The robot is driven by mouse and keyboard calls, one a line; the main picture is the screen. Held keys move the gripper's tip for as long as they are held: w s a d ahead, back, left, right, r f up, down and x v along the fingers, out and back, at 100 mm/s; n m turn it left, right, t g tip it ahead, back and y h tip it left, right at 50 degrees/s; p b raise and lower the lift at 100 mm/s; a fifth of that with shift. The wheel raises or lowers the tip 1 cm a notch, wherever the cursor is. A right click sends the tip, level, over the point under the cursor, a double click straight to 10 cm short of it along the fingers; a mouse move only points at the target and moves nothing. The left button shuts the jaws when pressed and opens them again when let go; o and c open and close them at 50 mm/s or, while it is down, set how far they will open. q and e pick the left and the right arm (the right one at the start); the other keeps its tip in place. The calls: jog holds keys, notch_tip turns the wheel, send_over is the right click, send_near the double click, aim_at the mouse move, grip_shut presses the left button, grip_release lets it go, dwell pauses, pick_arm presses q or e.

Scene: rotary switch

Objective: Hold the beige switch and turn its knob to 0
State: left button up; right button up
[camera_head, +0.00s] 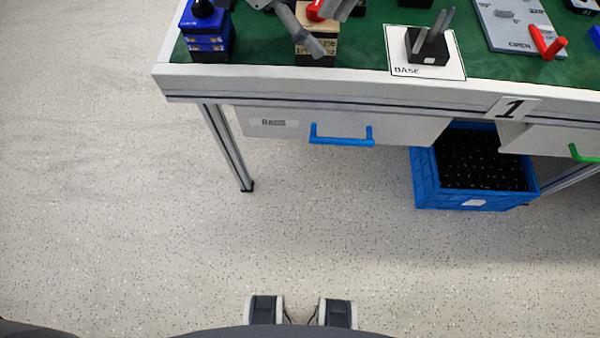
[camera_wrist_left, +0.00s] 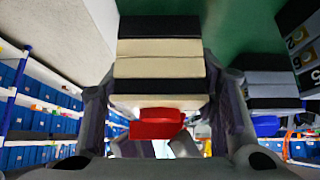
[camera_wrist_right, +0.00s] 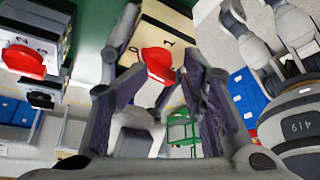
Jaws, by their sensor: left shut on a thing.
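The beige switch (camera_head: 317,47) stands on the green table top near its front edge, with a dark base and its red knob (camera_head: 322,9) on top. My left gripper (camera_head: 300,28) is shut on its body; in the left wrist view the beige switch (camera_wrist_left: 158,66) sits between the two fingers, the red knob (camera_wrist_left: 157,123) facing the camera. In the right wrist view my right gripper (camera_wrist_right: 163,85) is open, its fingers apart on either side of the red knob (camera_wrist_right: 158,63). Number marks show on the beige face (camera_wrist_right: 172,22). I cannot tell the knob's exact setting.
A blue switch (camera_head: 205,38) stands to the left. A black base block with upright prongs (camera_head: 428,45) and a grey plate with a red handle (camera_head: 512,22) stand to the right. Drawers and a blue crate (camera_head: 470,195) are below the table edge.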

jog(key=m+t, duration=0.1)
jog(key=m, duration=0.1)
jog(key=m+t, duration=0.1)
jog(key=m, duration=0.2)
jog(key=shift+s+d+f+m+t+y, duration=0.1)
jog(key=shift+s+f+m+t+y, duration=0.1)
jog(key=shift+m+t+y, duration=0.1)
notch_tip(320, 180, up, 9)
jog(key=s+a+f+m+g+y, duration=0.35)
jog(key=s+a+y, duration=0.2)
jog(key=s, duration=0.25)
jog(key=s+d+f+m+h, duration=0.1)
jog(key=s+f+m, duration=0.3)
jog(key=f, duration=0.9)
jog(key=s+d+f+m+h, duration=0.1)
jog(key=s+f+m, duration=0.4)
jog(key=f, duration=0.9)
jog(key=s+h, duration=0.1)
jog(key=s, duration=0.2)
jog(key=shift+s+d, duration=0.2)
jog(key=shift+d, duration=0.05)
jog(key=shift+f+h, duration=0.15)
jog(key=shift+h, duration=0.1)
jog(key=shift+c, duration=1.4)
